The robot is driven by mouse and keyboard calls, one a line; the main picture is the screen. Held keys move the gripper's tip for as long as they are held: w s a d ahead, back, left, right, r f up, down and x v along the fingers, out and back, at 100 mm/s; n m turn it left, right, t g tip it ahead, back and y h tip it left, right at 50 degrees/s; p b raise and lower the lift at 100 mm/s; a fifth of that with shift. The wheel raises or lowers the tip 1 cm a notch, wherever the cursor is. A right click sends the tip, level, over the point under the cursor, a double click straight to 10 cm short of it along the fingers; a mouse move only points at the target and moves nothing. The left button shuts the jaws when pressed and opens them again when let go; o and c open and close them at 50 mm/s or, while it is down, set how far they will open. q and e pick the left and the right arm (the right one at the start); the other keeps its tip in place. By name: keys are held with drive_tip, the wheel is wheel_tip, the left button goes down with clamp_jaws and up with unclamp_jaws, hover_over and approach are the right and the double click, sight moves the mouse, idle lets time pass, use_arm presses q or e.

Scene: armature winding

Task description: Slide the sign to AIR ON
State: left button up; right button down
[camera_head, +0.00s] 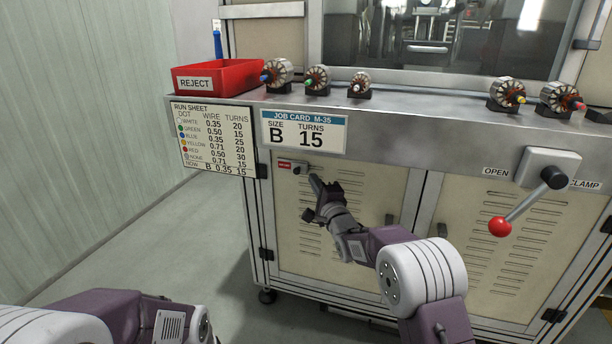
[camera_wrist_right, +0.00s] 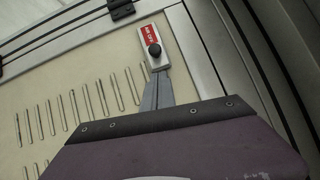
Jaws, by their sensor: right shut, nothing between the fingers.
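The sign is a small plate with a red field (camera_head: 285,166) on the upper left of the machine's left cabinet door. In the right wrist view the red part of the sign (camera_wrist_right: 150,38) carries white lettering that appears to read AIR OFF. A dark round knob (camera_wrist_right: 155,50) sits at the plate's lower part. My right gripper (camera_head: 314,179) is shut and empty, its fingertips close to the knob. In the wrist view the fingers (camera_wrist_right: 160,78) end just below the knob; I cannot tell if they touch it. My left arm shows at the lower left, but its gripper is out of view.
The job card (camera_head: 304,131) and run sheet (camera_head: 214,139) hang above and left of the sign. A red REJECT bin (camera_head: 240,78) and several armatures stand on the ledge. The red-knobbed clamp lever (camera_head: 500,226) sticks out at right. The door around the sign is flat with louvres.

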sight(300, 172)
drive_tip(key=shift+w+a+r+b, duration=0.1)
drive_tip(key=shift+w+a+b, duration=0.15)
drive_tip(key=shift+a, duration=0.4)
drive_tip(key=shift+w+a+r+b, duration=0.1)
drive_tip(key=shift+w+a, duration=0.2)
drive_tip(key=shift+a, duration=0.35)
use_arm(q)
drive_tip(key=shift+f, duration=0.75)
use_arm(e)
drive_tip(key=shift+w+a+r+p, duration=0.1)
drive_tip(key=shift+a+r+p, duration=0.05)
drive_tip(key=shift+a+p, duration=0.2)
use_arm(q)
wheel_tip(300, 172, up, 2)
drive_tip(key=shift+r+p, duration=0.25)
drive_tip(key=shift+p, duration=0.6)
use_arm(e)
drive_tip(key=a, duration=0.2)
drive_tip(key=w+a, duration=0.1)
drive_tip(key=a, duration=0.1)
drive_tip(key=shift+w+a, duration=0.2)
drive_tip(key=shift+a, duration=0.1)
use_arm(q)
drive_tip(key=shift+d+f, duration=0.1)
